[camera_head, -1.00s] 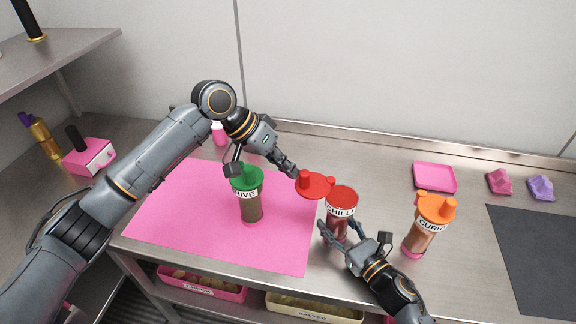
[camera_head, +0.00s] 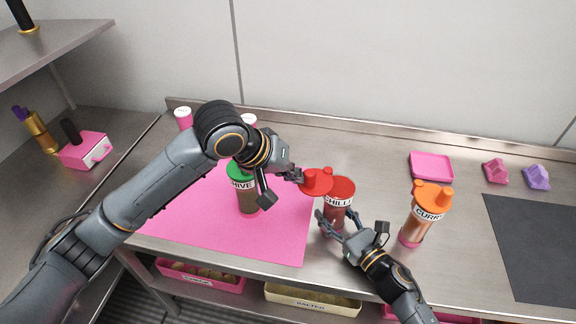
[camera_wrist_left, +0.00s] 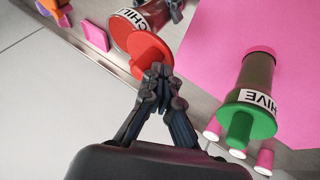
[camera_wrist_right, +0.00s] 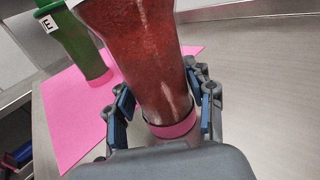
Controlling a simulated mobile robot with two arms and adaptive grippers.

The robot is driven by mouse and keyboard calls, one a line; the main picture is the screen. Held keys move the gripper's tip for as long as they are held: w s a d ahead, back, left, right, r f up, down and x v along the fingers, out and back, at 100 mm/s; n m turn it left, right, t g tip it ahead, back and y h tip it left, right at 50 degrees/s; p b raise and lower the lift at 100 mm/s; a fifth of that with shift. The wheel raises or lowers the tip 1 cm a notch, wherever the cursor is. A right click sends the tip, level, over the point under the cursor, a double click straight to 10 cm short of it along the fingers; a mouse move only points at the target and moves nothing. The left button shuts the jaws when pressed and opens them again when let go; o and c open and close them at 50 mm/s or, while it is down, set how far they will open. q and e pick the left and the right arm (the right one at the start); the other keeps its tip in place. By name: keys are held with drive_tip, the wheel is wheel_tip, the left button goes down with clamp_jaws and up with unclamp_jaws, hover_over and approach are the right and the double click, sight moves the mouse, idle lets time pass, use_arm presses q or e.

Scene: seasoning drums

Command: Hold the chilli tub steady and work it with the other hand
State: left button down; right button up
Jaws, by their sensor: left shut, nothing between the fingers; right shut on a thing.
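The chilli tub (camera_head: 337,216) is a clear upright tub of red seasoning with a red top and a "CHILLI" label. Its round red lid flap (camera_head: 317,183), with a knob, is swung out to the left, leaving much of the top uncovered by it. My right gripper (camera_head: 336,226) is shut around the tub's lower part; the right wrist view shows the fingers beside its pink base (camera_wrist_right: 176,126). My left gripper (camera_head: 299,177) is shut and empty at the flap's left edge. In the left wrist view its tips (camera_wrist_left: 158,82) appear to touch the flap (camera_wrist_left: 149,48).
A green-topped chive tub (camera_head: 247,201) stands on the pink mat (camera_head: 200,225), below my left wrist. An orange-topped curry tub (camera_head: 416,219) stands to the right. A pink tray (camera_head: 431,167) lies behind it. A dark mat (camera_head: 535,245) covers the right side.

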use_arm(q)
drive_tip(key=shift+s+d+n+t+y, duration=0.55)
drive_tip(key=shift+s+d+n, duration=0.45)
drive_tip(key=shift+n, duration=0.2)
drive_tip(key=s+d, duration=0.2)
drive_tip(key=d, duration=0.4)
drive_tip(key=shift+w+a, duration=0.1)
drive_tip(key=shift+w, duration=0.75)
